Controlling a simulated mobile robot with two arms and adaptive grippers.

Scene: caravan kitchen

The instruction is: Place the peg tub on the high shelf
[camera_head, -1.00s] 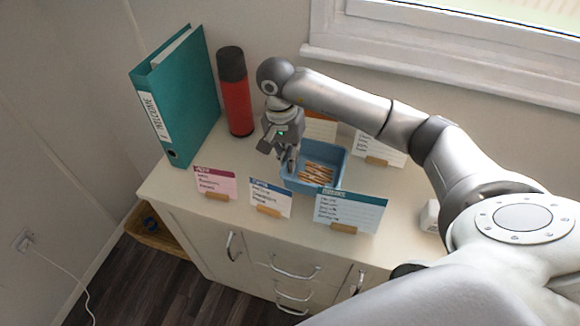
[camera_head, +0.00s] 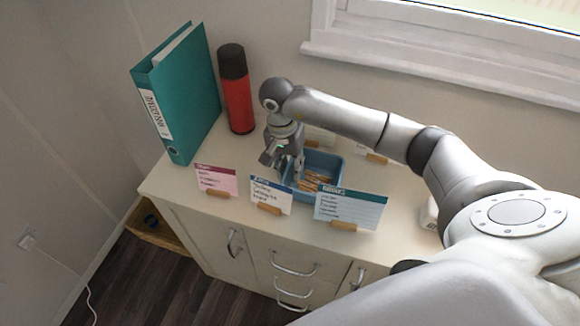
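The peg tub (camera_head: 334,162) is a blue open tub with wooden pegs (camera_head: 315,180) in it. It stands on the cream cabinet top, behind a row of cards. My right gripper (camera_head: 292,176) points down at the tub's left side, with its fingers at the left wall. Its fingertips are partly hidden, and I cannot tell whether they grip the wall. My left gripper is not in view. No high shelf shows.
A teal binder (camera_head: 180,95) and a red flask (camera_head: 238,95) stand at the left back. A pink card (camera_head: 216,180), a blue-topped card (camera_head: 270,193) and a teal-topped card (camera_head: 350,209) stand in front on wooden holders. A window sill (camera_head: 440,75) juts out behind.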

